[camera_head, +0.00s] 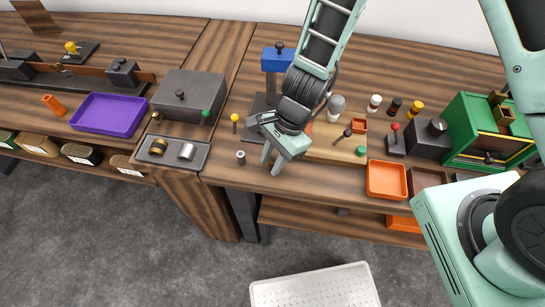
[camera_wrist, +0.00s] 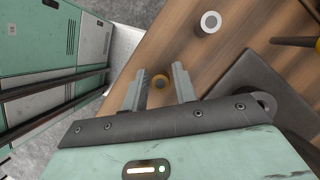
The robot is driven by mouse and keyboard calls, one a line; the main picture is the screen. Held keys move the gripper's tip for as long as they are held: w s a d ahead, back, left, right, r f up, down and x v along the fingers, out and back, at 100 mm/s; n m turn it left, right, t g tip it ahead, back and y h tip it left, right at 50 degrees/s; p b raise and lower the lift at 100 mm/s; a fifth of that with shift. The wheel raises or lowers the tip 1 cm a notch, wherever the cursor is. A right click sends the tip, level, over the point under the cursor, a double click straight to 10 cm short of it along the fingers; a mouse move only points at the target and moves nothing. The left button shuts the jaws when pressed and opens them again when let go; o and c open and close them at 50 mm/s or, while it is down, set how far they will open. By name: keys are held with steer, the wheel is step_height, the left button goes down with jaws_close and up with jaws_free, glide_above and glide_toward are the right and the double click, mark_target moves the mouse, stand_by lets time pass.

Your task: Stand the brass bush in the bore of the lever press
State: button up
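The brass bush (camera_wrist: 160,81) is a small brass ring with a dark hole, seen end-on in the wrist view, upright on the wooden bench top near its edge. My gripper (camera_head: 271,162) is open over the bench, pointing down. In the wrist view its fingertips (camera_wrist: 158,80) lie on either side of the bush with gaps. I cannot tell how far above it they are. In the head view my gripper hides the bush. The lever press (camera_head: 278,59) has a blue head and a dark base, which also shows in the wrist view (camera_wrist: 258,92). Its bore is not visible.
A grey ring (camera_head: 241,157) stands left of my gripper, also in the wrist view (camera_wrist: 210,22). A grey tray (camera_head: 172,160) holds two rolls. An orange tray (camera_head: 386,180) sits to the right.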

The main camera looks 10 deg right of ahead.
mark_target(273, 160)
steer(key=shift+c, duration=0.3)
jaws_close()
steer(key=shift+r, duration=0.1)
steer(key=shift+r+p, duration=2.15)
steer(key=shift+r, duration=0.05)
